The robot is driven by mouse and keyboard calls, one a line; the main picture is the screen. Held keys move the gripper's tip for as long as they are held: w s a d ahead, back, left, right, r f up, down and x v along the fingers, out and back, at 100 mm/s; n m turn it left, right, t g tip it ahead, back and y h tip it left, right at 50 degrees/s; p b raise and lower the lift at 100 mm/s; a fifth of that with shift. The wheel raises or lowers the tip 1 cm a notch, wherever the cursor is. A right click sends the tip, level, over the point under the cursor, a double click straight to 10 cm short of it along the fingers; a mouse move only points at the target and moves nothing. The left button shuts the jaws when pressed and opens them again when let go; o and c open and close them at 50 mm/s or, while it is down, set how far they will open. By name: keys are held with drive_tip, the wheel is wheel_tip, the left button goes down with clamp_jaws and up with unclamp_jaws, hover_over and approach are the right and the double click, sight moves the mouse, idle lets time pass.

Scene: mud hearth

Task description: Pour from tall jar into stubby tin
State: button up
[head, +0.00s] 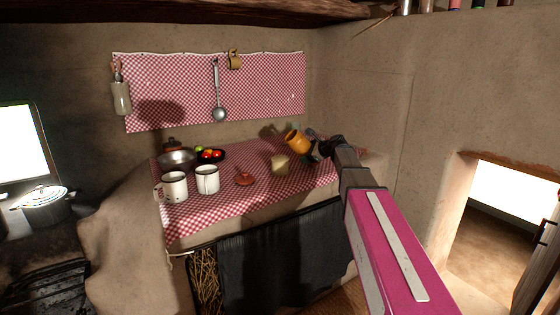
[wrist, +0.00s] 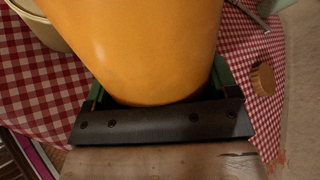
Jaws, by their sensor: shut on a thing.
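The tall jar (head: 298,144) is orange-yellow and tilted, its upper end leaning left in the head view. It fills the middle of the wrist view (wrist: 145,45). My gripper (head: 316,151) is shut on the jar and holds it above the checked cloth. The stubby tin, a short cream-coloured container (head: 281,165), stands on the cloth below and slightly left of the jar. A pale rim and wall at the upper left of the wrist view (wrist: 40,25) look like this tin. The jar's contents and the inside of the tin are hidden.
Two white mugs (head: 174,187) (head: 207,180), a reddish-brown disc (head: 244,179), a metal bowl (head: 177,160) and a dark pan with red and green produce (head: 210,155) stand to the left. A cork-coloured lid (wrist: 263,79) lies right of my gripper. The wall is close on the right.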

sight(308, 146)
drive_tip(key=shift+d+f+n+h, duration=0.1)
drive_tip(key=shift+d+n+h, duration=0.15)
drive_tip(key=shift+n+h, duration=0.2)
drive_tip(key=shift+w+d+f+n+h, duration=0.2)
drive_tip(key=shift+d+n+h, duration=0.15)
drive_tip(key=shift+n+h, duration=0.45)
idle(0.8)
drive_tip(key=shift+r+n+t+h+p, duration=0.25)
drive_tip(key=shift+r+t+h+p, duration=0.1)
drive_tip(key=shift+r+h, duration=0.5)
drive_tip(key=shift+s+a+r+n+h+p, duration=0.1)
drive_tip(key=shift+a+r+n+h+p, duration=0.15)
drive_tip(key=shift+r, duration=0.25)
drive_tip(key=shift+s+a+r+n+h+p, duration=0.15)
drive_tip(key=shift+a+r+h, duration=0.1)
drive_tip(key=shift+r, duration=0.25)
drive_tip(key=shift+a+r+n+t+h+p, duration=0.2)
drive_tip(key=shift+r+n+h, duration=0.25)
drive_tip(key=shift+r, duration=0.4)
drive_tip(key=shift+a+r+n+t+h+p, duration=0.1)
drive_tip(key=shift+a+r+n+t+h, duration=0.2)
drive_tip(key=shift+r+h, duration=0.4)
idle(0.9)
drive_tip(key=shift+s+a+r+n+t+h, duration=0.15)
drive_tip(key=shift+a+r+n+h, duration=0.25)
drive_tip(key=shift+r, duration=0.3)
drive_tip(key=shift+s+a+r+n+t+h, duration=0.15)
drive_tip(key=shift+a+r+n+h, duration=0.15)
drive_tip(key=shift+r, duration=0.35)
